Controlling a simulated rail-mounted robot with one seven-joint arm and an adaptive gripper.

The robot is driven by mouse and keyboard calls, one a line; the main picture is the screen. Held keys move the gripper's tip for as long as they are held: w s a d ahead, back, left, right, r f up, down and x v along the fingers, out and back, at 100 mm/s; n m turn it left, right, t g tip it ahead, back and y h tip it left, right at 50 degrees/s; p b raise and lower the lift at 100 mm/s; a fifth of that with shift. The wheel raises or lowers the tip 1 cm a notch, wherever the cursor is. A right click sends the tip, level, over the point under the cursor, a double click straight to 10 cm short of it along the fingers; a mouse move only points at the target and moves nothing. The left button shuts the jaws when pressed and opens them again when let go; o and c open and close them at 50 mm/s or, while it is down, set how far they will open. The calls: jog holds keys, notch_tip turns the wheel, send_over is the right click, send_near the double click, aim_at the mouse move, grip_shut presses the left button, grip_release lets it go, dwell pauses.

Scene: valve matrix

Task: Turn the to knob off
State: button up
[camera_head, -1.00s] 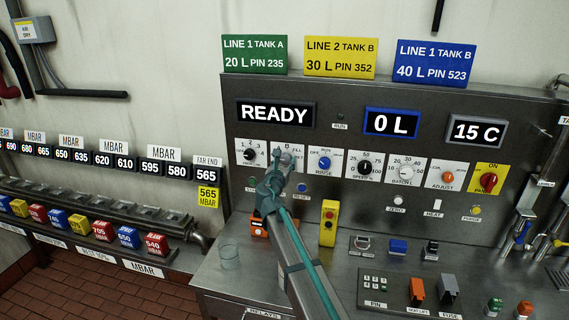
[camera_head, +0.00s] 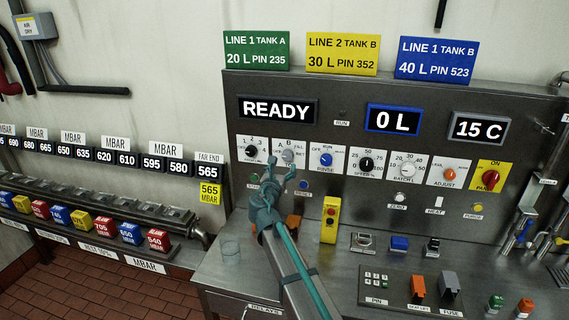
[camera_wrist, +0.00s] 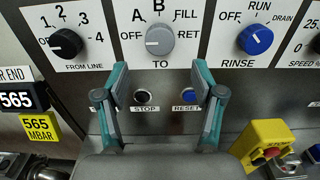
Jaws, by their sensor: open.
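The TO knob (camera_wrist: 159,40) is a round grey dial on a white plate marked OFF, A, B, FILL and RET. Its white pointer line lies to the left, toward OFF. In the head view the knob (camera_head: 288,155) shows just above my gripper (camera_head: 281,169). In the wrist view my gripper (camera_wrist: 160,82) is open and empty. Its two teal fingers are spread wide below the knob, apart from it, in front of the panel near the STOP and RESET buttons.
The black FROM LINE knob (camera_wrist: 66,43) is left of the TO knob, and the blue RINSE knob (camera_wrist: 256,39) is right. A yellow button box (camera_head: 330,219) stands on the counter. The panel display (camera_head: 277,110) reads READY.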

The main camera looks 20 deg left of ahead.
jog(key=s, duration=0.5)
jog(key=shift+d, duration=0.35)
jog(key=shift+f, duration=0.1)
